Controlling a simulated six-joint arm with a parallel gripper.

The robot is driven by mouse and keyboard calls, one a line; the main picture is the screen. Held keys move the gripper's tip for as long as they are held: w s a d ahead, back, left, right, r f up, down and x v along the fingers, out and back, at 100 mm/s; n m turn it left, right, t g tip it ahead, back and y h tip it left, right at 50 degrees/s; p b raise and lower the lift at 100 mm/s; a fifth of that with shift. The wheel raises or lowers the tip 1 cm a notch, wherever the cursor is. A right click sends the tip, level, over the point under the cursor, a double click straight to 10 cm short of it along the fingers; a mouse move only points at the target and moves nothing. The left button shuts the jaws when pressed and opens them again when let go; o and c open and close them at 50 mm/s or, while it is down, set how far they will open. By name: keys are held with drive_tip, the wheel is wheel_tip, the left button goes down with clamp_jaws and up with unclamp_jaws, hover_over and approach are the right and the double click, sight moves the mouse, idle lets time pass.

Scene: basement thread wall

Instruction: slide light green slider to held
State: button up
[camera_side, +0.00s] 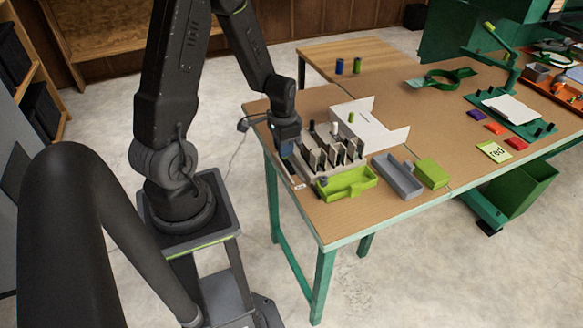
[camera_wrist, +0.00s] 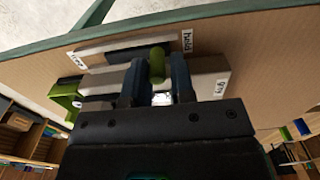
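The light green slider (camera_wrist: 157,62) shows as a rounded knob in the wrist view. It stands on a pale rail with a "held" label (camera_wrist: 187,41) at its right end and a partly unreadable label (camera_wrist: 80,60) at its left end. The knob lies between the two dark fingers of my gripper (camera_wrist: 157,75), with a narrow gap seeming to show on each side. In the side view my gripper (camera_side: 287,150) is low at the left edge of the slotted rack (camera_side: 325,155), and it hides the slider there.
A second pale rail (camera_wrist: 208,86) with another label lies close to the fingers. A white folded panel (camera_side: 378,130) stands behind.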

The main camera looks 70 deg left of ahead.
drive_tip(key=o, duration=0.3)
drive_tip(key=shift+o, duration=0.2)
drive_tip(key=shift+r, duration=3)
drive_tip(key=shift+r, duration=0.15)
wheel_tip(320, 180, up, 4)
drive_tip(key=shift+f, duration=0.15)
drive_tip(key=shift+d, duration=0.15)
drive_tip(key=s+d+r+t, duration=0.2)
drive_tip(key=s+d+r, duration=0.1)
drive_tip(key=d+r, duration=0.4)
drive_tip(key=s+d+r+t, duration=0.3)
drive_tip(key=d+r, duration=0.5)
drive_tip(key=d, duration=0.3)
drive_tip(key=shift+s+d+t, duration=0.25)
drive_tip(key=shift+s+t, duration=0.05)
drive_tip(key=shift+s, duration=0.35)
